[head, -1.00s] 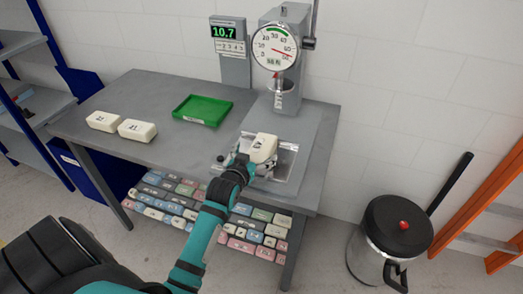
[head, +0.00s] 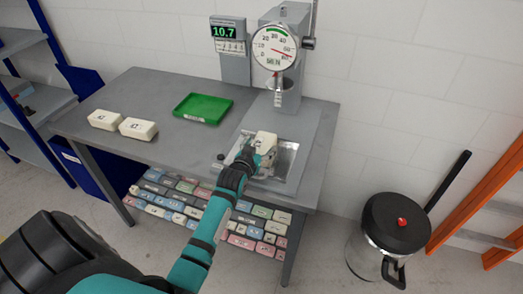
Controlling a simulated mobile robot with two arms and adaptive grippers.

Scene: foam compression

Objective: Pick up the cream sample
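One cream sample (head: 265,142) sits at the metal tray of the compression press (head: 293,150), below the press head. My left gripper (head: 257,153) reaches in from the lower left and is right at this sample, overlapping its near left side. Its fingers are small and partly hidden, so I cannot tell whether they are closed on it. Two more cream samples with dark marks, one (head: 105,120) and another (head: 138,128), lie on the left of the table. My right gripper is out of view.
A green tray (head: 203,108) lies on the grey table (head: 165,90), left of the press. A dial gauge (head: 274,48) and a display reading 10.7 (head: 228,32) stand behind. Coloured blocks (head: 180,190) fill the lower shelf. A bin (head: 390,235) stands right.

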